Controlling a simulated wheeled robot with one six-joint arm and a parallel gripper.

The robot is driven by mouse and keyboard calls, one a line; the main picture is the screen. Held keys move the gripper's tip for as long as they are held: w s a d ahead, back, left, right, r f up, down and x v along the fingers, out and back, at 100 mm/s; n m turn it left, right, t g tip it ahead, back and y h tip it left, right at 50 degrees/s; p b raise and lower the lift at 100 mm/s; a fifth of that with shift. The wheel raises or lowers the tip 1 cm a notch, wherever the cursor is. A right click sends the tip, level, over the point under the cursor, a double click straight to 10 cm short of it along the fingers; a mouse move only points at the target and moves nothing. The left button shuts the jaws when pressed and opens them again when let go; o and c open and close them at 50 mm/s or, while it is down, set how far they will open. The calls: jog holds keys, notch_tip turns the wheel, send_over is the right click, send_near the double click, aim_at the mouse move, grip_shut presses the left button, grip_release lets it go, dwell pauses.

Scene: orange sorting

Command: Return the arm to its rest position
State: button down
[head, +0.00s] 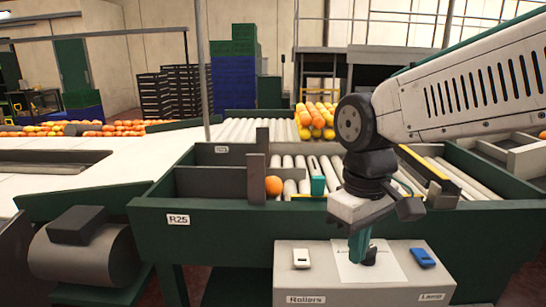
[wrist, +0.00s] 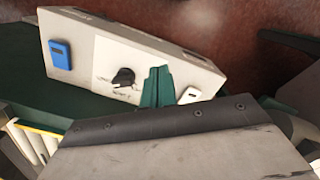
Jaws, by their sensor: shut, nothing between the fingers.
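My arm reaches in from the right in the head view and bends down at the wrist. My gripper (head: 358,246) points down over the control box (head: 300,277), with its green fingers shut and empty. It hangs beside a black knob (head: 370,256) on a pale plate; I cannot tell whether they touch. In the wrist view, the shut fingers (wrist: 156,86) show between the knob (wrist: 123,77) and the white switch (wrist: 189,95). The blue switch (wrist: 60,55) is at the box's other end.
A green-framed sorting bin (head: 250,220) marked R25 stands behind the box, with rollers and one orange (head: 273,186). More oranges and yellow fruit (head: 315,120) sit on the rollers behind. A grey motor drum (head: 85,255) is at the left.

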jog(key=s+d+m+t, duration=0.2)
jog(key=s+d+m, duration=0.4)
jog(key=s+d, duration=0.6)
jog(key=shift+d+f, duration=0.25)
jog(key=shift+f, duration=0.2)
jog(key=shift+s, duration=0.1)
